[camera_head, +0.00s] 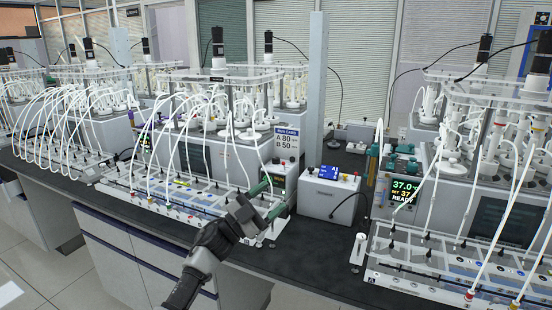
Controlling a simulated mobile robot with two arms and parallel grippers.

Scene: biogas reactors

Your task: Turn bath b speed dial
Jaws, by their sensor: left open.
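My left gripper (268,199) is open, its two greenish fingers apart, in front of the control panel (278,184) at the right end of the middle bath (226,160). I cannot tell whether it touches anything. The panel has a small dark display and is partly hidden by the gripper. The right bath (470,205) has a display (404,193) reading 37.0 °C, SET 37, READY. No label tells me which is bath B, and no speed dial is clearly made out. My right gripper is not in view.
A sign (287,140) shows A 80 and B 50. A white box (329,191) with a blue display stands between the baths on the dark bench (300,250). Tube racks (190,200) and (430,262) line the front. Bare bench lies right of my arm.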

